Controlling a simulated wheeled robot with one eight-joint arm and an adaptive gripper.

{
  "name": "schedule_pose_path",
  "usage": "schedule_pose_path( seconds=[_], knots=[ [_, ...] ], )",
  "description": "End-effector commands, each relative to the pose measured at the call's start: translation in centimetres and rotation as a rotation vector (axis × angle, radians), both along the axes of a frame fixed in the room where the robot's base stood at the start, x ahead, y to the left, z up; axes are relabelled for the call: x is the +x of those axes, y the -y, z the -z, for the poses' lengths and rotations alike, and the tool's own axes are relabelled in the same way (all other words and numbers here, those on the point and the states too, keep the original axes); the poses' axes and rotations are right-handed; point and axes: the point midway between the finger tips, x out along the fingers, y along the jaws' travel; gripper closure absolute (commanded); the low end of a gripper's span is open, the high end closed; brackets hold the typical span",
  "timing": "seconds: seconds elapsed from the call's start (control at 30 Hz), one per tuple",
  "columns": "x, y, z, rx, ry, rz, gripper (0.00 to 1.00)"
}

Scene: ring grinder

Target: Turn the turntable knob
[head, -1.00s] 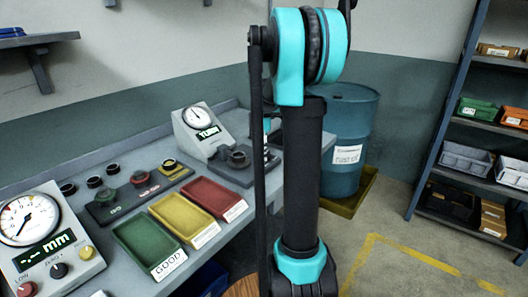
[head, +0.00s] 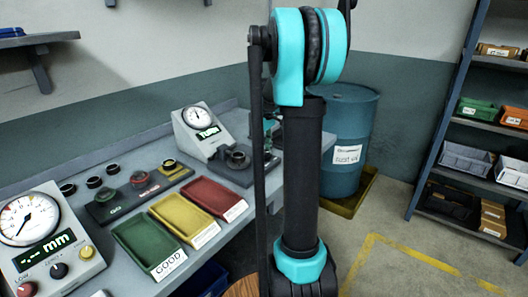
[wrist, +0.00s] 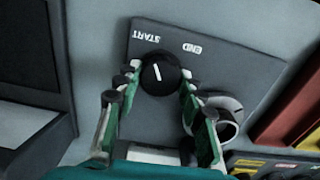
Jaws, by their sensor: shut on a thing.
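The turntable knob (wrist: 158,73) is round and black with a white pointer line. In the wrist view it sits on a dark grey panel (wrist: 215,68), below the upside-down labels START and END. Its line leans slightly left of straight up. My gripper (wrist: 160,82) has its green-and-grey fingers closed on the two sides of the knob. In the head view the turntable base (head: 232,172) is beside the gauge, and my arm hides the knob and most of my gripper.
A dial gauge (head: 197,118) stands behind the turntable. Green (head: 122,245), yellow (head: 160,208) and red (head: 190,188) trays lie to its left, with several rings on dark holders. A blue drum (head: 350,110) stands behind my arm.

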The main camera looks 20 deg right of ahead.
Motion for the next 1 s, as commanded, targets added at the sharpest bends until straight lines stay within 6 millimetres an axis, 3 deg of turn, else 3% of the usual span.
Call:
schedule_pose_path(
  seconds=[1.0],
  knots=[
    [0.08, 0.14, -0.04, 0.000, 0.001, 0.966, 0.90]
  ],
)
